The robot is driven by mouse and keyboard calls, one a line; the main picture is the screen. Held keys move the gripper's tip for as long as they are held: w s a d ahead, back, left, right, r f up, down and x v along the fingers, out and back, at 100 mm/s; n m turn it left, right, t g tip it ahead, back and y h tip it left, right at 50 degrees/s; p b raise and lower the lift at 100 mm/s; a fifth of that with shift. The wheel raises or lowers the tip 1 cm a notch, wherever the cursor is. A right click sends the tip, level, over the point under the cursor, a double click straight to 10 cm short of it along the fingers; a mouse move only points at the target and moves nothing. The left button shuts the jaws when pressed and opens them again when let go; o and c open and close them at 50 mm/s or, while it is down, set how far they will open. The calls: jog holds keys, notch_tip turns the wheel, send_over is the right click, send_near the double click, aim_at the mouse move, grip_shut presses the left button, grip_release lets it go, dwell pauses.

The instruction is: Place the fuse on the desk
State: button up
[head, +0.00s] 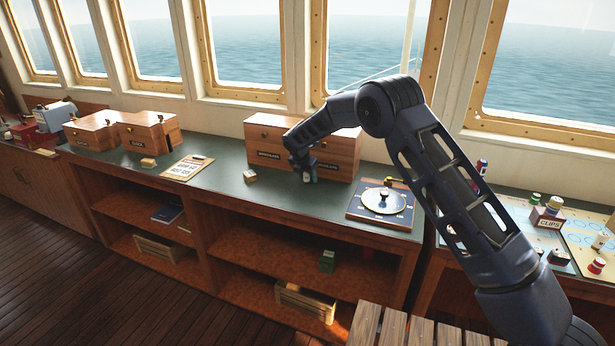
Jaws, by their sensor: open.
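My gripper (306,174) is open and low over the green-topped desk (225,170), in front of a wide wooden box with labelled drawers (343,151). A small teal and dark item shows at its fingertips; I cannot tell whether it is the fuse or part of the gripper, nor whether it touches the desk. A small pale-topped block (250,176) lies on the desk to the left of my gripper. No item is clearly recognisable as the fuse at this size.
A clipboard (187,168) and wooden boxes (146,131) stand to the left. A round instrument on a board (384,201) lies to the right. A chart table with a clips box (547,217) is at far right. Open shelves below hold crates (305,301). The desk's front middle is clear.

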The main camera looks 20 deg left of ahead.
jog(key=v, duration=1.2)
jog(key=shift+r, duration=0.2)
jog(key=shift+w, duration=0.1)
jog(key=w+d+r+m, duration=0.1)
jog(key=d+r+m, duration=0.4)
jog(key=d, duration=0.6)
jog(key=d+r+m, duration=0.3)
jog(key=d+r, duration=0.5)
jog(key=d, duration=0.4)
jog(key=w+d+r+m, duration=0.1)
jog(key=d+r+m, duration=0.4)
jog(key=d, duration=0.6)
jog(key=s+d+r+m, duration=0.3)
jog(key=s+d+m, duration=0.15)
jog(key=d, duration=0.55)
jog(key=s+d+r+m, duration=0.3)
jog(key=s+d, duration=0.3)
jog(key=d, duration=0.4)
jog(key=s+d+f+m, duration=0.3)
jog(key=s+d+m, duration=0.3)
jog(key=s, duration=0.5)
jog(key=s+d+f+m, duration=0.3)
jog(key=s+d+m, duration=0.4)
jog(key=s, duration=0.5)
jog(key=d, duration=0.2)
jog(key=shift+d+f+y, duration=0.25)
jog(key=shift+d+y, duration=0.1)
jog(key=shift+y, duration=0.05)
jog(key=shift+s, duration=0.1)
